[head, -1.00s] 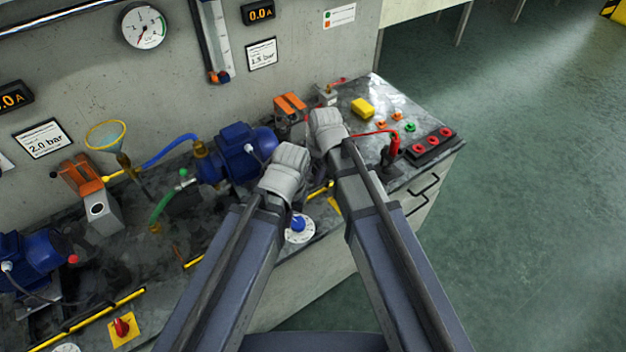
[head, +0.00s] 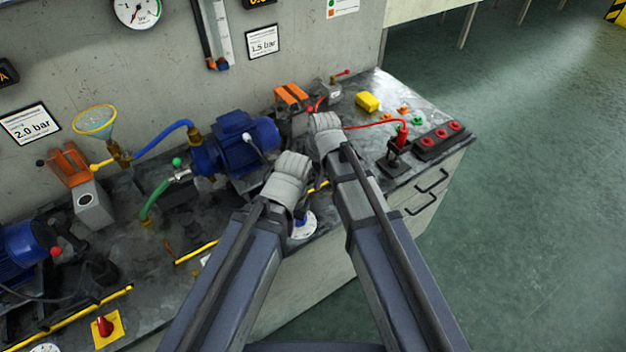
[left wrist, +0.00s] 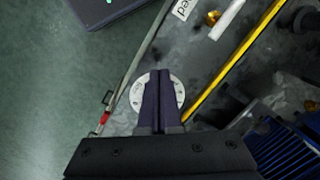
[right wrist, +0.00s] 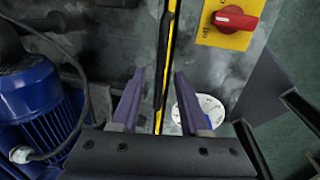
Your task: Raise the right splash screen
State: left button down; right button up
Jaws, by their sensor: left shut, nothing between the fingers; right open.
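The right splash screen shows as a yellow-edged strip along the front of the right pump station, partly hidden by my arms in the head view (head: 197,252). Its yellow and black edge runs lengthwise in the right wrist view (right wrist: 170,25) and slants in the left wrist view (left wrist: 235,60). My right gripper (right wrist: 158,78) is open, with the strip showing between its fingers; I cannot tell whether they touch it. My left gripper (left wrist: 160,75) is shut and empty, over a white dial (left wrist: 137,95) beside the strip. In the head view both grippers' fingertips are hidden.
A blue pump (head: 240,145) stands behind the grippers. A red rotary switch on a yellow plate (right wrist: 235,20) is right of the strip. A red-handled lever (head: 400,140) and a red-button box (head: 438,140) are at the bench's right end. Open floor lies right.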

jog(key=shift+c, duration=0.4)
grip_shut()
dwell(0.9)
